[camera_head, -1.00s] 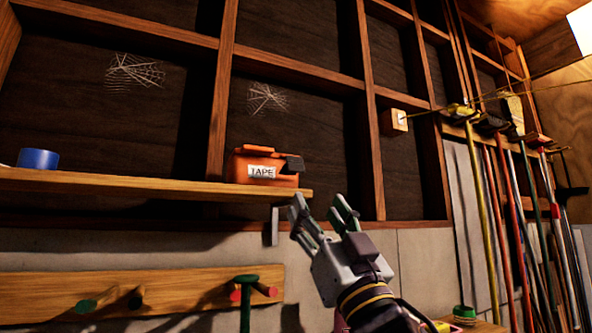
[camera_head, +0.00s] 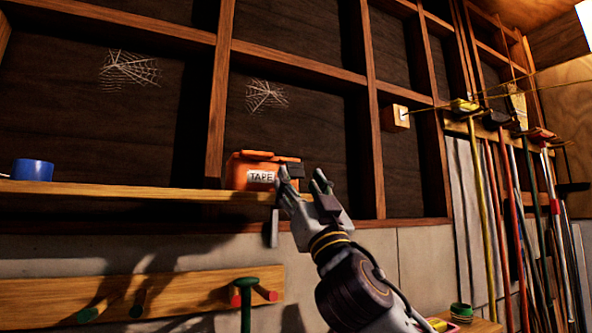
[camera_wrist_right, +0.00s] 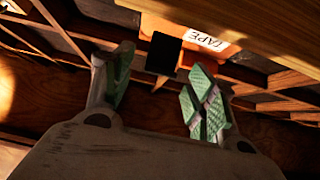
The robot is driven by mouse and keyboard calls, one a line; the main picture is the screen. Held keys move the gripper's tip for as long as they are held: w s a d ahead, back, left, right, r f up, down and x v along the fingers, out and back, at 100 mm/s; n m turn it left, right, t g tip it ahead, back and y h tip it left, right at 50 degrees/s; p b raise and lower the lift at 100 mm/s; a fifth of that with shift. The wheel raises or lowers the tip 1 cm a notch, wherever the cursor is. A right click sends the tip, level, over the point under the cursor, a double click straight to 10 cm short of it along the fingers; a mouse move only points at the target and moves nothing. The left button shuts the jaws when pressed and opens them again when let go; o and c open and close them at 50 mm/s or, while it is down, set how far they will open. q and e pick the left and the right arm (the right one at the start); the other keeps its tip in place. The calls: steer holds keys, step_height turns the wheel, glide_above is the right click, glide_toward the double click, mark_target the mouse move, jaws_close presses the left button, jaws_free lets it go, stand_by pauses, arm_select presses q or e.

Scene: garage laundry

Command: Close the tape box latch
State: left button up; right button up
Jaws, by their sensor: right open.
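The orange tape box (camera_head: 246,173) with a white TAPE label sits on the wooden shelf near its right end. A dark latch (camera_head: 294,169) sticks out at the box's right side. My right gripper (camera_head: 305,180) is open and empty, its fingers raised just beside the latch. In the right wrist view the open fingers (camera_wrist_right: 158,88) have green pads, and the black latch (camera_wrist_right: 164,54) shows beyond and between them. The orange box (camera_wrist_right: 225,48) and its label are partly hidden by the shelf there. I cannot tell whether a finger touches the latch. My left gripper is not in view.
A peg rail (camera_head: 190,287) is on the wall below. Long-handled tools (camera_head: 510,200) hang at the right. Space right of the shelf end is free.

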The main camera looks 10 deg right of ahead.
mark_target(295, 162)
steer(key=shift+p+x, duration=0.45)
steer(key=shift+x, duration=1.05)
steer(key=c, duration=1)
steer(key=shift+r+p, duration=0.15)
steer(key=shift+p, duration=0.15)
steer(key=shift+r+g+h+p, duration=0.3)
steer(key=shift+r+g+p, duration=0.05)
steer(key=shift+g+p, duration=0.5)
steer(key=shift+r+g+h+p, duration=0.3)
steer(key=shift+r+g+p, duration=0.05)
steer(key=shift+g+p, duration=0.45)
steer(key=shift+w+r+g, duration=0.1)
steer(key=shift+r+g, duration=0.2)
steer(key=shift+g, duration=0.25)
steer(key=shift+w+a+r+g+h+p, duration=0.15)
steer(key=shift+g+h, duration=0.1)
steer(key=shift+g, duration=0.25)
steer(key=shift+w+r+g+h+p, duration=0.15)
steer(key=shift+g+h, duration=0.1)
steer(key=shift+g, duration=0.25)
